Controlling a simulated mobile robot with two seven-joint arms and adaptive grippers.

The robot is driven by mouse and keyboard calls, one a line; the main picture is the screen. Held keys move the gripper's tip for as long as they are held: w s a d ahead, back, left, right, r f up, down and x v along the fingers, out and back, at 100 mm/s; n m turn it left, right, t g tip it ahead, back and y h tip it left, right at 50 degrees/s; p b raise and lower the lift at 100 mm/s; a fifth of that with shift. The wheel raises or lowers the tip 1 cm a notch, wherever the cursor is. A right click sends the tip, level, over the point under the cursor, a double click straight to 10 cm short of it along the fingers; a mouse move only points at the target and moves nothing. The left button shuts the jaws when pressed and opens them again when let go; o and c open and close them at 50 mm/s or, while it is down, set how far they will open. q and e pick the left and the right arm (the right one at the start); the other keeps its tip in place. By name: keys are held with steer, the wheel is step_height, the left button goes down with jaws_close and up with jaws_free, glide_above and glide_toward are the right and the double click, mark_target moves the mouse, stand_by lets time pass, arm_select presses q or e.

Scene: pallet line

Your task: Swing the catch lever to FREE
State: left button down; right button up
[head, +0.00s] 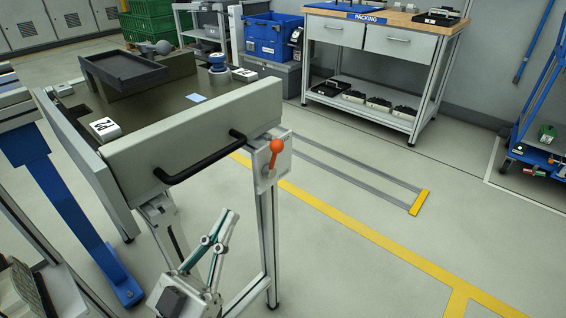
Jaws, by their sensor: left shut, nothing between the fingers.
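The catch lever (275,152) has an orange knob and sits on a pale plate (260,181) at the right front corner of a grey workstation drawer front. Its knob points up from the pivot, leaning slightly right. Markings on the plate are too small to read, so I cannot tell which position is FREE. My left gripper (227,222) is shut and empty, in front of the workstation. In the picture it lies below and left of the lever, apart from it. My right gripper is not in view.
A black bar handle (200,160) runs along the drawer front (190,133), left of the lever. A dark tray (122,68) and small items sit on top. Metal legs stand below the lever. Open floor (380,190) lies to the right, before a packing bench (385,45).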

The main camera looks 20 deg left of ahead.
mark_target(274, 160)
arm_select(q)
steer(key=shift+s+r, duration=0.1)
steer(key=shift+r, duration=0.1)
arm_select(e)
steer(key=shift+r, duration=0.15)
arm_select(q)
steer(key=shift+w+f+b+x, duration=0.25)
steer(key=shift+f+x, duration=0.2)
steer(key=shift+x, duration=1.65)
steer(key=shift+w+f+b+x, duration=0.2)
steer(key=shift+w+f+x, duration=0.2)
steer(key=shift+x, duration=1.75)
steer(key=shift+w+f+b+x, duration=0.25)
steer(key=shift+f+x, duration=0.2)
steer(key=shift+x, duration=1.65)
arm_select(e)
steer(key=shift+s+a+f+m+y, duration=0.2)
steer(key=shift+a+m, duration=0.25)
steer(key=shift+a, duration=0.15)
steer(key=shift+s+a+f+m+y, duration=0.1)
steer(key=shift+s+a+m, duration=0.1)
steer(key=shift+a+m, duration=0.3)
arm_select(q)
steer(key=shift+r, duration=0.1)
